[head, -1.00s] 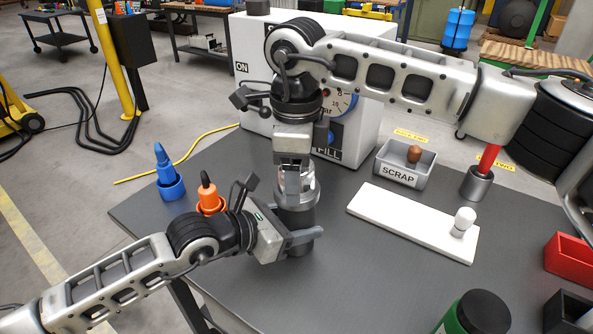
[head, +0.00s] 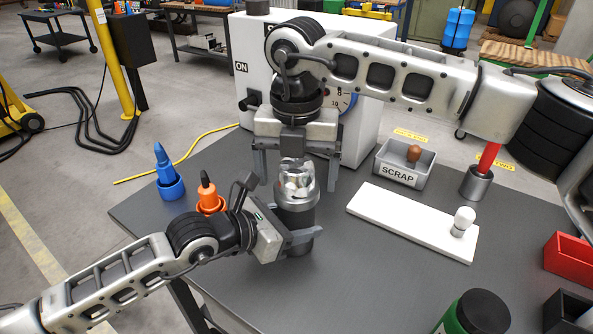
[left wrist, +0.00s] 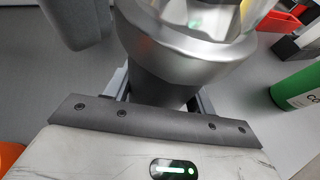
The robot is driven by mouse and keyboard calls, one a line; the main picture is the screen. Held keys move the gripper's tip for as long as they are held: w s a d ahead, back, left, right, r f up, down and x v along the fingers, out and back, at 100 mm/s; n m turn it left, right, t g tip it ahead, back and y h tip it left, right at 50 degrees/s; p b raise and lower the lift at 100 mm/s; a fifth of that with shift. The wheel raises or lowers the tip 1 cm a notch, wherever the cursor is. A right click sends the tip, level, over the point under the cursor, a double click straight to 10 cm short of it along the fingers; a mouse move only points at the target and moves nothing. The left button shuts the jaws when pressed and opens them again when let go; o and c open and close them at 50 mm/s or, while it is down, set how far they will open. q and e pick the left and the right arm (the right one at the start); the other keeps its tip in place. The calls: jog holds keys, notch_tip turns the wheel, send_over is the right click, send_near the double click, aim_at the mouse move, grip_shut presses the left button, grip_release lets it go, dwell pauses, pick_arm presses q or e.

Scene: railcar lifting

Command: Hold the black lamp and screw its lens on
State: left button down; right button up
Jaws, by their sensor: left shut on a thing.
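The black lamp (head: 297,218) stands upright near the middle of the dark table. My left gripper (head: 300,241) is shut around its lower body. The left wrist view also shows the lamp's dark body (left wrist: 158,88) between the fingers, with a wider silver collar above. The clear, faceted lens (head: 296,182) sits on top of the lamp; how tightly it is seated cannot be told. My right gripper (head: 297,175) is open above the lens, pointing down, with one finger on each side and visible gaps to it.
Blue (head: 168,176) and orange (head: 209,197) holders stand left of the lamp. A white board (head: 400,216) with a white bulb, a grey SCRAP bin (head: 402,170) and a metal cup (head: 476,184) lie right. A white machine (head: 362,125) stands behind. A green canister (head: 474,316) is at front.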

notch_tip(320, 180, up, 12)
dwell(0.6)
pick_arm(q)
jog(key=shift+c, duration=2.1)
grip_release()
pick_arm(e)
notch_tip(320, 180, down, 2)
jog(key=shift+f+b, duration=0.25)
jog(key=shift+b, duration=0.95)
pick_arm(q)
jog(key=v, duration=1.6)
